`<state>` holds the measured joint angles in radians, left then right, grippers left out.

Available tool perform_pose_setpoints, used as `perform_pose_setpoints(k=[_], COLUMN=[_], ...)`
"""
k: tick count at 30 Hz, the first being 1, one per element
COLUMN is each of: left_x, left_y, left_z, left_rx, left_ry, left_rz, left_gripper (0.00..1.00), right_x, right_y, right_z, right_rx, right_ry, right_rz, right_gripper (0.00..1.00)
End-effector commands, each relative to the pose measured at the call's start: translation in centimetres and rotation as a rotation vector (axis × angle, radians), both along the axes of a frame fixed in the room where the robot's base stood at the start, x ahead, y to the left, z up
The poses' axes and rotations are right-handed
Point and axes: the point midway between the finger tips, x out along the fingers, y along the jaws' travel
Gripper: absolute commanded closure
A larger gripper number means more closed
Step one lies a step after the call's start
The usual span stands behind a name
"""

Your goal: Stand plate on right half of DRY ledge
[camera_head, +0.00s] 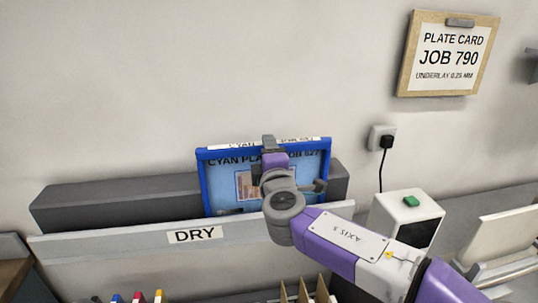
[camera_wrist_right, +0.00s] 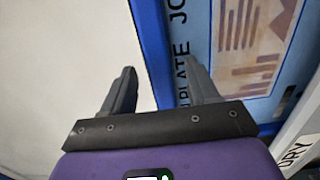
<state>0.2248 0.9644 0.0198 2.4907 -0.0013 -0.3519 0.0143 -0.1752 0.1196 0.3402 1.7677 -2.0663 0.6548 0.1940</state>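The cyan plate (camera_head: 222,178), a light blue sheet in a dark blue frame, stands nearly upright on the right half of the ledge marked DRY (camera_head: 120,245). Its bottom edge is hidden behind the ledge's front lip. My right gripper (camera_head: 268,143) is at the plate's top edge and hides part of its face. In the right wrist view, the gripper (camera_wrist_right: 158,88) is open, one finger on each side of the plate's blue frame (camera_wrist_right: 152,45), with gaps showing. My left gripper is not in view.
A dark grey block (camera_head: 110,203) runs along the wall behind the ledge. A white box with a green button (camera_head: 408,212) stands to the right, below an outlet (camera_head: 382,138). A JOB 790 card (camera_head: 449,55) hangs on the wall. The ledge's left half is clear.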

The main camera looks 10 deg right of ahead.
Motion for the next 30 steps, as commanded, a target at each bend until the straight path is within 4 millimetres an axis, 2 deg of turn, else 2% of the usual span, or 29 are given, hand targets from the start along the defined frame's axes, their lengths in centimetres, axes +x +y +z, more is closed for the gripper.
perform_pose_setpoints(k=[8, 11, 21, 25, 30], left_x=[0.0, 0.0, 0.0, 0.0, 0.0], left_y=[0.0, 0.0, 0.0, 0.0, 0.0], left_z=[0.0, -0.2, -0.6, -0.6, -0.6], left_rx=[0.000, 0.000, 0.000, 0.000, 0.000], left_ry=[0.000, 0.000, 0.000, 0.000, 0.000], left_rz=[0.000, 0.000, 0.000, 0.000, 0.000], left_gripper=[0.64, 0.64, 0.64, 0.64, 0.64], right_x=[-0.1, -1.0, -6.3, -7.3, -7.6], right_y=[0.0, 0.1, 0.3, 0.4, 0.4], right_z=[-0.1, -0.1, 0.1, 0.0, 0.0], right_rx=[-0.001, 0.000, -0.001, 0.000, -0.001], right_ry=[0.003, 0.001, -0.001, 0.000, 0.001], right_rz=[0.000, 0.001, 0.000, 0.000, 0.000], right_gripper=[0.41, 0.41, 0.41, 0.41, 0.41])
